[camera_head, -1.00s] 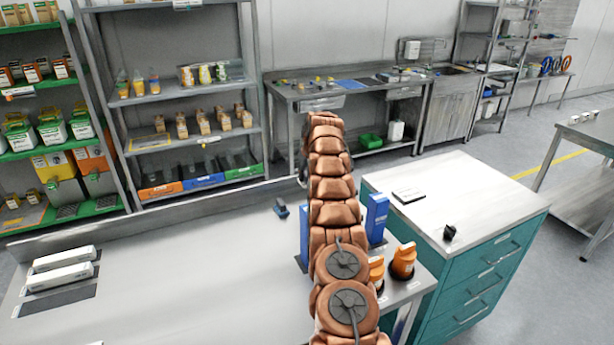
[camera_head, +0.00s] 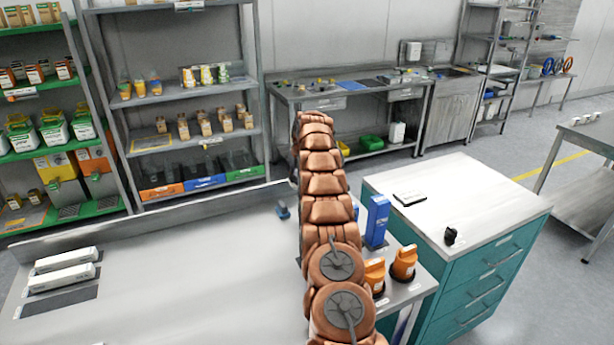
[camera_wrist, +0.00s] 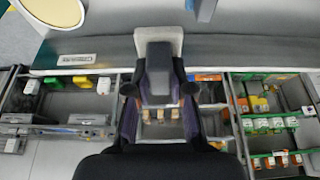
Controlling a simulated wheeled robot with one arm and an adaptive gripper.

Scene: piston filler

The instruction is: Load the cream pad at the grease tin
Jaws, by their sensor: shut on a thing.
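In the wrist view my gripper (camera_wrist: 160,90) is shut on a dark grey block-like holder (camera_wrist: 159,72). The cream pad (camera_wrist: 159,38) shows as a pale, wide piece at the far end of this holder. In the head view my copper-coloured arm hides my gripper and the pad. I cannot pick out the grease tin there.
A teal drawer cabinet (camera_head: 485,270) stands at right. The bench's middle left is clear.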

